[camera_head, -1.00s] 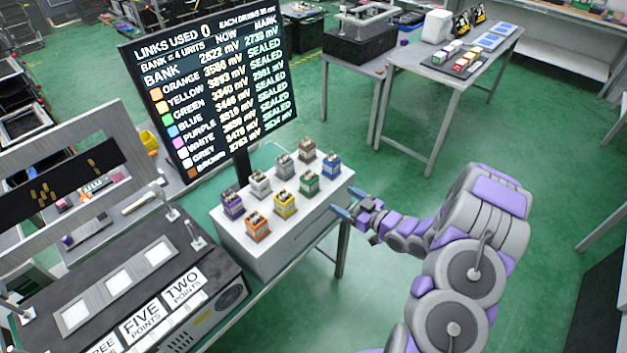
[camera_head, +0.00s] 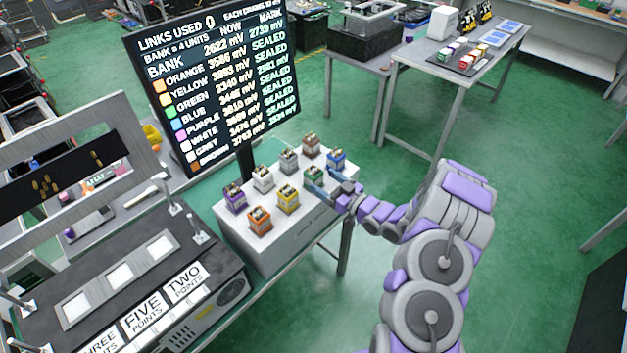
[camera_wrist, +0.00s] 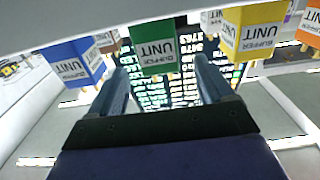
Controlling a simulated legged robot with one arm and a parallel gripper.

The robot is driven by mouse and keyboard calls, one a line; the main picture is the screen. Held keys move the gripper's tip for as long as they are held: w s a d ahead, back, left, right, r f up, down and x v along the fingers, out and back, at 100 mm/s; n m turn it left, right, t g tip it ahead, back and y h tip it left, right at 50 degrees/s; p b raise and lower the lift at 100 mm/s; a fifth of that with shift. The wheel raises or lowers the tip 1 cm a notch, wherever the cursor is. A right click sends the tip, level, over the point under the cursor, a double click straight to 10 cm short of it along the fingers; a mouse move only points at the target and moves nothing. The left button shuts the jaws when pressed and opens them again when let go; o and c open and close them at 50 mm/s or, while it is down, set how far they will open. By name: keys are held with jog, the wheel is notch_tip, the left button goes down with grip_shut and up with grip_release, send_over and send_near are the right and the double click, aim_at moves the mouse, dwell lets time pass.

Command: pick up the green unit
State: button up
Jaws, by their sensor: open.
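The green unit (camera_head: 314,175) stands upright on the white block (camera_head: 283,238), in the row nearer my arm, between the blue unit (camera_head: 337,159) and the yellow unit (camera_head: 288,200). My gripper (camera_head: 325,185) is open and empty, close beside the green unit on its right, near the block's edge. In the wrist view the green unit (camera_wrist: 153,45) appears upside down, ahead of the gap between my open fingers (camera_wrist: 165,85). I cannot tell whether a fingertip touches it; the unit is not gripped.
The blue unit (camera_wrist: 75,62) and yellow unit (camera_wrist: 250,35) flank the green one closely. An orange unit (camera_head: 259,220), purple unit (camera_head: 235,197), white unit (camera_head: 263,179), grey unit (camera_head: 289,160) and brown unit (camera_head: 310,145) share the block. A display board (camera_head: 215,85) stands behind.

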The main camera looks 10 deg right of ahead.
aim_at(309, 171)
jog(key=shift+b+x, duration=0.95)
jog(key=shift+x, duration=2.9)
jog(key=shift+f, duration=0.1)
jog(key=shift+c, duration=0.2)
jog(key=c, duration=1.1)
